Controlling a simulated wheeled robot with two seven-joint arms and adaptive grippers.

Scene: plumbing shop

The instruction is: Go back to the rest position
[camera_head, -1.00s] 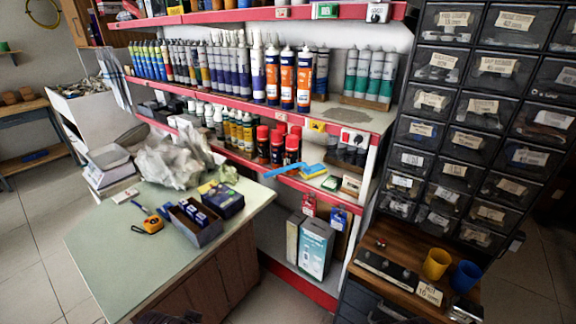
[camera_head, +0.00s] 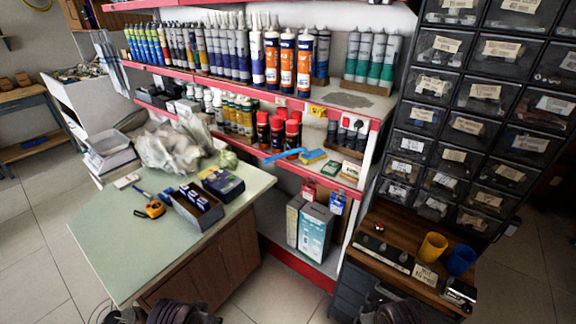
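Dark parts of my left arm (camera_head: 178,312) show at the bottom edge, in front of the green-topped table (camera_head: 115,240). Dark parts of my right arm (camera_head: 400,312) show at the bottom edge, in front of the drawer cabinet at the right. Both are cut off by the frame. The fingers of neither gripper can be made out, so I cannot tell whether they are open or shut. I see no object held in either.
The table holds an orange tape measure (camera_head: 151,209), an open box (camera_head: 197,208) and crumpled plastic (camera_head: 165,148). A red-edged shelf (camera_head: 300,180) with tubes and cans stands behind. A wooden ledge (camera_head: 400,228) carries a yellow cup (camera_head: 432,246) and a blue cup (camera_head: 461,261).

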